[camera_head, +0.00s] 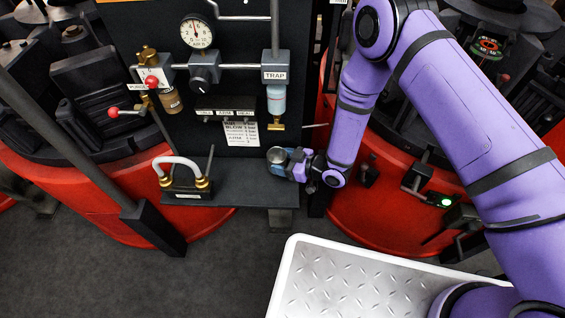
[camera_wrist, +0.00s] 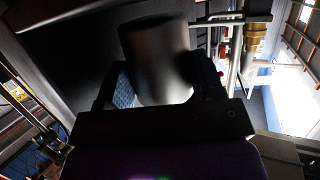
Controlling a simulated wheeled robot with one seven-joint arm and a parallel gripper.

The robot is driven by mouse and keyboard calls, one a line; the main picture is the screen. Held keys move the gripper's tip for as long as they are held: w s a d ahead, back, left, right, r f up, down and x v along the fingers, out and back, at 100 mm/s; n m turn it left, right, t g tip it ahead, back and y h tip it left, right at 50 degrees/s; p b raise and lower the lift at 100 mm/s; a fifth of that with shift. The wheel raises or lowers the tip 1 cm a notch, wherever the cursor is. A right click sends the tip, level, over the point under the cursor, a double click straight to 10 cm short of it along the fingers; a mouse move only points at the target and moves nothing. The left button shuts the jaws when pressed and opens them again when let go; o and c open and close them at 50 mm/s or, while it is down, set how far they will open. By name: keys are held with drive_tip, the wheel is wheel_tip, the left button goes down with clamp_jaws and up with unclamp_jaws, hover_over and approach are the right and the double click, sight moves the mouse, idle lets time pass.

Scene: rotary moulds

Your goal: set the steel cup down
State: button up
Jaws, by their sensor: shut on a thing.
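The steel cup (camera_head: 277,155) is a small grey cylinder near the right part of a dark shelf, in the head view. My gripper (camera_head: 290,165) comes to it from the right and is shut on it. In the wrist view the cup (camera_wrist: 157,58) is large and dark, held between the two fingers of my gripper (camera_wrist: 158,88). The cup's lower part is hidden by the fingers and palm. I cannot tell whether its base touches the shelf.
The dark shelf (camera_head: 237,192) has free room left of the cup. A looped hose on brass fittings (camera_head: 183,166) stands at its left end. A drain valve under the trap (camera_head: 276,125) hangs just above the cup. Red mould bases (camera_head: 385,215) flank the panel.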

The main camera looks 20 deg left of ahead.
drive_tip(key=shift+f, duration=0.55)
drive_tip(key=shift+f, duration=0.1)
drive_tip(key=o, duration=0.7)
drive_tip(key=shift+o, duration=0.2)
drive_tip(key=shift+d+r, duration=0.2)
drive_tip(key=shift+d, duration=0.1)
drive_tip(key=v, duration=1.1)
drive_tip(key=shift+d, duration=0.2)
drive_tip(key=shift+s, duration=0.1)
